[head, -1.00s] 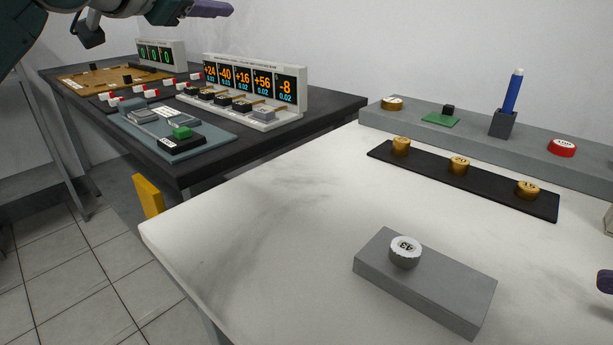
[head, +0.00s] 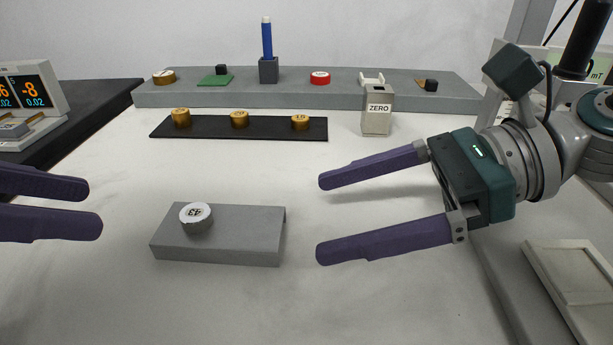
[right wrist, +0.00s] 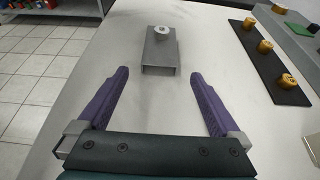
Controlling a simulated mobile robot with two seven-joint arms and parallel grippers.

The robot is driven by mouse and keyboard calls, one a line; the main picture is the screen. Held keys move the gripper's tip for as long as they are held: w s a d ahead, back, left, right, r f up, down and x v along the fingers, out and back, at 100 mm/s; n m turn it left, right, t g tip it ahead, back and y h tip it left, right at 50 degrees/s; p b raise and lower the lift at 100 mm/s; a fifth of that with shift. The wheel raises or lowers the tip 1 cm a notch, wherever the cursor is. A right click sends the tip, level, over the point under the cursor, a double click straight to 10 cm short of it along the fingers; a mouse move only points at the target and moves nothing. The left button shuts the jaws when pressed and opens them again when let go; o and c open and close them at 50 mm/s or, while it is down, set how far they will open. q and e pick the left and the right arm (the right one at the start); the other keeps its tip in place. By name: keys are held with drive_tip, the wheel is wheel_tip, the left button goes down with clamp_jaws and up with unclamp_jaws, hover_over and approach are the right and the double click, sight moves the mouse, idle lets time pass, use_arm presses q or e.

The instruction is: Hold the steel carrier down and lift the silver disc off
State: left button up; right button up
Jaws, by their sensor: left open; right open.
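The steel carrier (head: 240,240) is a grey block lying on the white table. The silver disc (head: 196,218), with a number on its top, sits on the carrier's left part. In the right wrist view the carrier (right wrist: 161,56) lies ahead between the fingers, with the disc (right wrist: 161,33) at its far end. My right gripper (head: 320,217) is open and empty, to the right of the carrier and apart from it. It also shows in the right wrist view (right wrist: 163,75). My left gripper (head: 95,207) is open and empty, left of the carrier; only its fingers show.
A black strip (head: 210,131) with brass discs lies behind the carrier. A ZERO box (head: 377,112) stands right of it. A grey shelf (head: 340,97) at the back holds a red disc (head: 320,77) and a blue pen in a holder (head: 269,70). The table around the carrier is clear.

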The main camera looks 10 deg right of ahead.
drive_tip(key=x, duration=0.6)
drive_tip(key=shift+a+f, duration=0.1)
drive_tip(key=shift+a, duration=0.2)
drive_tip(key=c, duration=1.4)
use_arm(q)
drive_tip(key=shift+o, duration=0.4)
use_arm(e)
drive_tip(key=shift+c, duration=0.2)
use_arm(q)
drive_tip(key=m+g+y, duration=0.2)
drive_tip(key=g, duration=0.2)
hover_over(195, 212)
drive_tip(key=s+a, duration=0.1)
drive_tip(key=shift+a+f, duration=0.1)
drive_tip(key=shift+f, duration=0.45)
drive_tip(key=r+m+y, duration=0.1)
drive_tip(key=d+g+y, duration=0.1)
drive_tip(key=y, duration=0.1)
drive_tip(key=shift+w+d+r+m, duration=0.25)
drive_tip(key=shift+d+r+m, duration=0.05)
drive_tip(key=shift+r+m, duration=0.1)
drive_tip(key=shift+w+a+f+m+y, duration=0.1)
drive_tip(key=shift+w+f+m+y, duration=0.05)
drive_tip(key=shift+f+y, duration=1.05)
drive_tip(key=shift+w+a+f+m+y, duration=0.15)
drive_tip(key=shift+f+y, duration=0.65)
drive_tip(key=shift+f, duration=0.65)
